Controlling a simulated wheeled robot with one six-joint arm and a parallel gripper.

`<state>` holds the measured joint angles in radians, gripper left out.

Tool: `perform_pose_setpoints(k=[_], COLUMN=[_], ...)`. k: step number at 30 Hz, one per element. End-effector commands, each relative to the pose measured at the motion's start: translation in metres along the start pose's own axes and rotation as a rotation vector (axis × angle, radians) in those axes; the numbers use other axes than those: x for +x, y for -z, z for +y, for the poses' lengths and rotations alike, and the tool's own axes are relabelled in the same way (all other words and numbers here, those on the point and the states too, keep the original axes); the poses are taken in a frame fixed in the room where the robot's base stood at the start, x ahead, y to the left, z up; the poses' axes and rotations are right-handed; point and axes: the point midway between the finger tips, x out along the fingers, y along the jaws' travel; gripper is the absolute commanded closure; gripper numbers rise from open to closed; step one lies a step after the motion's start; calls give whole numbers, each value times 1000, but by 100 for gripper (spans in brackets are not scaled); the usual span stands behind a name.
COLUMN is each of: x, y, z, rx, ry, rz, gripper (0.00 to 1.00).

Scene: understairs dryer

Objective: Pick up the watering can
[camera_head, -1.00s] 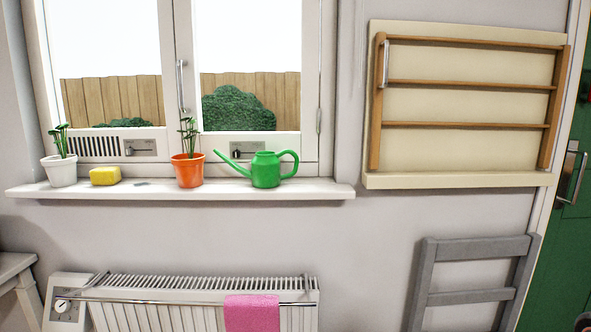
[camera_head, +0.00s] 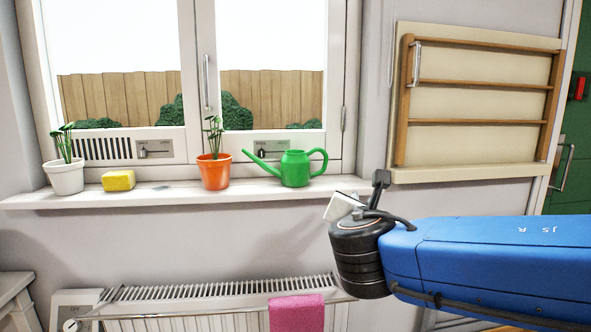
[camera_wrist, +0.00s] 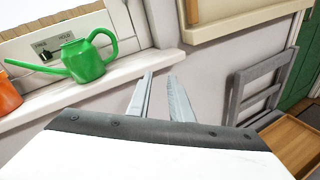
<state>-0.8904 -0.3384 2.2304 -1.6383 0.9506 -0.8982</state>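The green watering can (camera_head: 295,169) stands upright on the white windowsill (camera_head: 120,198), to the right of the orange pot. Its spout points left and its handle is on the right. It also shows at the upper left of the wrist view (camera_wrist: 86,61). My gripper's two grey fingers (camera_wrist: 160,97) show in the wrist view, apart and with nothing between them. They are to the right of the can and not touching it. In the head view my blue arm reaches in from the right, below and right of the can; the fingers cannot be made out there.
An orange potted plant (camera_head: 214,172) stands just left of the can's spout. A yellow sponge (camera_head: 118,181) and a white potted plant (camera_head: 66,176) are farther left. A radiator (camera_head: 220,295) with a pink towel (camera_head: 297,314) is below. A wall drying rack (camera_head: 475,95) hangs right.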

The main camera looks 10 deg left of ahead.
Motion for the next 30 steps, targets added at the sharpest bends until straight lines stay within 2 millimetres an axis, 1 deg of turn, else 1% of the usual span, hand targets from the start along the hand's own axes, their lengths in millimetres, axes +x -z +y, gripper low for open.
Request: perform_pose_setpoints(k=[1, 3, 6, 9, 11, 14, 30], x=[-4, -10, -16, -18, -14, -2, 82], y=[1, 1, 0, 0, 0, -1, -7], z=[23, 48, 71, 82, 85, 87, 102], rx=[-57, -126, -190, -221, -228, -229, -227], ry=[-49, -103, -155, -179, -183, -181, -179], rz=[-16, -42, -71, -85, -88, -90, -87], gripper=[81, 81, 81, 81, 81, 81, 81])
